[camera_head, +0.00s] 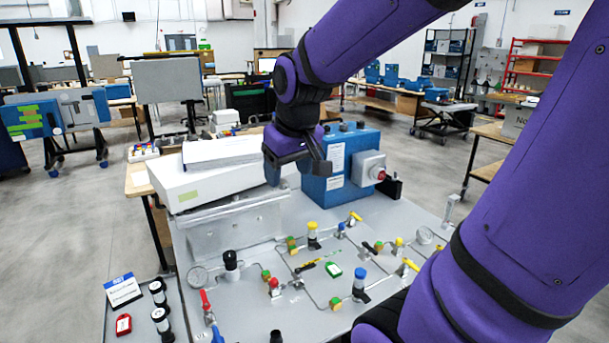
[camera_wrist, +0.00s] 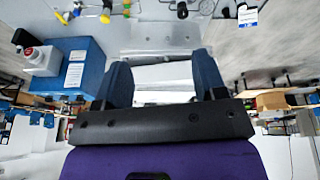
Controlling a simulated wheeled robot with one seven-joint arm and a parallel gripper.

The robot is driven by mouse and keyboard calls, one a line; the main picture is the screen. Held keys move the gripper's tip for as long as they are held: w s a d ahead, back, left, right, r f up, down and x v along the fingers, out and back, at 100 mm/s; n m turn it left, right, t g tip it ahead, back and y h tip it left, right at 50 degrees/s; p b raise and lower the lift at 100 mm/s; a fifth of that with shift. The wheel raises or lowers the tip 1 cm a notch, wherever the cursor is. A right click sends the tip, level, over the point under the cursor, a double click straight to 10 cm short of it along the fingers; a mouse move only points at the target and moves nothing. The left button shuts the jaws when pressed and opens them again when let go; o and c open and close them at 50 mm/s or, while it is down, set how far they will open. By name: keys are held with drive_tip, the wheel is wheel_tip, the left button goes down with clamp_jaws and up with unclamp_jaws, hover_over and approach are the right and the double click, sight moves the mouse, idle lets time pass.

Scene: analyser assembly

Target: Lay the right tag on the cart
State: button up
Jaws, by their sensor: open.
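A red tag (camera_head: 123,324) lies on the grey surface of a cart (camera_head: 185,315) at the lower left of the head view. A green tag (camera_head: 333,269) lies on the grey panel (camera_head: 370,225) among pipes and valves. My gripper (camera_head: 297,172) is above the back of the panel, between the white boxes and the blue box, well apart from both tags. In the wrist view my gripper (camera_wrist: 163,78) shows two spread fingers with nothing held between them. I cannot make out either tag in the wrist view.
A blue box (camera_head: 350,145) with a red knob stands right of my gripper; it also shows in the wrist view (camera_wrist: 85,52). White boxes (camera_head: 215,178) stand left. Upright valves, including a blue-capped one (camera_head: 360,278), crowd the panel. A blue-white sign (camera_head: 122,290) stands near the red tag.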

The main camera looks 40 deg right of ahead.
drive_tip(key=s+a+r, duration=0.2)
drive_tip(key=s+a, duration=0.1)
drive_tip(key=s, duration=0.2)
drive_tip(key=s+a+r+t, duration=0.1)
drive_tip(key=s+a+r, duration=0.1)
drive_tip(key=s, duration=0.4)
drive_tip(key=shift+s+a+n+y, duration=0.15)
drive_tip(key=shift+a+n+y, duration=0.25)
drive_tip(key=shift+a, duration=0.25)
drive_tip(key=shift+r, duration=0.1)
